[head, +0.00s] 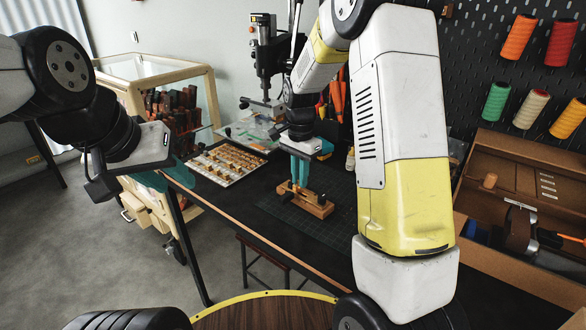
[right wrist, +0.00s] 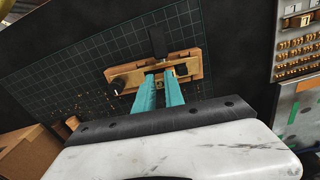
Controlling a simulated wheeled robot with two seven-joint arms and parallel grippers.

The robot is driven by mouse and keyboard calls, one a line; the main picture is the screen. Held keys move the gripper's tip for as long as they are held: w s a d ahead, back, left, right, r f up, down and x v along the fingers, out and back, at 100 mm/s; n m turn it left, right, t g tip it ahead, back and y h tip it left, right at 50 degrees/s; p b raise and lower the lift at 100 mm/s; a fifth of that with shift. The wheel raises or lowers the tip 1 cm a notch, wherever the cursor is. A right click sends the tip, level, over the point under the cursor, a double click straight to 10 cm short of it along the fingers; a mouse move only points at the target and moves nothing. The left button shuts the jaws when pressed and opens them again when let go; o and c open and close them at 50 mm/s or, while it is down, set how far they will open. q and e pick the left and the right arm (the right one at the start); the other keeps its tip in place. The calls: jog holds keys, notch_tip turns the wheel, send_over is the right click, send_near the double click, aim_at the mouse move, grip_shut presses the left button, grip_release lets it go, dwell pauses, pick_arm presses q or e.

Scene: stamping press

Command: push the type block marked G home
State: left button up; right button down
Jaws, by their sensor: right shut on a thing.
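A wooden type holder (head: 316,206) with dark knobs stands on the cutting mat. My right gripper (head: 297,187) points down into the middle of the holder. Its teal fingers (right wrist: 160,76) are close together and shut on a small piece, which I take as the type block; they hide most of it, and no letter G is readable. My left gripper (head: 150,180) hangs left of the table, away from the holder; its finger gap is not clear.
A tray of type blocks (head: 207,172) lies left of the holder. A dark press (head: 268,60) stands behind. A brown wooden case (head: 498,207) is at the right.

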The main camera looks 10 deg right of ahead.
jog(key=shift+f, duration=0.55)
dwell(0.5)
jog(key=c, duration=1.3)
grip_release()
jog(key=shift+c, duration=0.2)
jog(key=shift+r, duration=3.5)
jog(key=shift+r, duration=0.1)
